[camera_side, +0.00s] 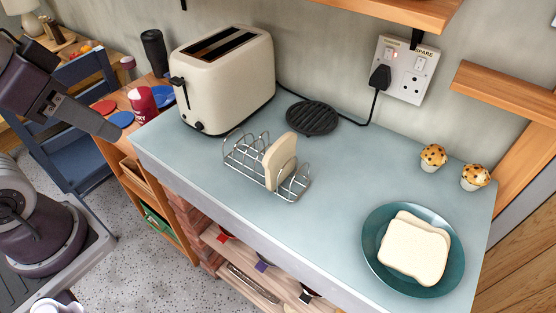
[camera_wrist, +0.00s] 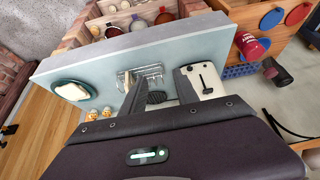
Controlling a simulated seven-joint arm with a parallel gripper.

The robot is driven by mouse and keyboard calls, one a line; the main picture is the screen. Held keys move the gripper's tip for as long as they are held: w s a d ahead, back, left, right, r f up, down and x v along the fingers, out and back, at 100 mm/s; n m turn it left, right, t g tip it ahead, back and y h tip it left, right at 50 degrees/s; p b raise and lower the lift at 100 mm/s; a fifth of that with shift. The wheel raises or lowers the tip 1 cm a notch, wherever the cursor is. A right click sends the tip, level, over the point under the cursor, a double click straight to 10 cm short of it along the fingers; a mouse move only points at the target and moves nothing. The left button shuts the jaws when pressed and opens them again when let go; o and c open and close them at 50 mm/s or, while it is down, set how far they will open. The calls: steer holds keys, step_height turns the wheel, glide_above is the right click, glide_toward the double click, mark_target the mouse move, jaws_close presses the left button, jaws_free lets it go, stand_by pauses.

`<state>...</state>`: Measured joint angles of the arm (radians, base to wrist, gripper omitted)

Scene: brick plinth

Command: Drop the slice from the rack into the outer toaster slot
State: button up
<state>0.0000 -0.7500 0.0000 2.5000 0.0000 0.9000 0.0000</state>
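The slice (camera_side: 280,160) stands upright in the wire rack (camera_side: 238,154), toward the rack's right end in the side view. The cream toaster (camera_side: 240,85) stands behind and left of the rack, with two long dark slots on top, both apparently empty. It also shows in the wrist view (camera_wrist: 203,80). My gripper (camera_wrist: 158,76) has its two dark fingers apart with nothing between them. In the side view it is at the left, away from the rack and toaster.
A black round trivet (camera_side: 312,117) lies behind the rack. A teal plate (camera_side: 371,250) with bread slices (camera_side: 415,248) is at the right, with two muffins (camera_side: 433,157) behind it. A cord runs from the toaster to the wall socket (camera_side: 404,70). A shelf (camera_side: 400,10) overhangs the back.

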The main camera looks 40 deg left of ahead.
steer(key=o, duration=1.4)
steer(key=n+g, duration=0.6)
steer(key=n, duration=1.1)
glide_above(281, 168)
steer(key=w+a, duration=0.2)
steer(key=f, duration=0.8)
steer(key=shift+a+f, duration=0.2)
steer(key=shift+f, duration=0.2)
steer(key=shift+n, duration=0.5)
steer(key=f, duration=0.8)
steer(key=d+f, duration=0.1)
steer(key=f, duration=0.3)
steer(key=shift+f, duration=0.3)
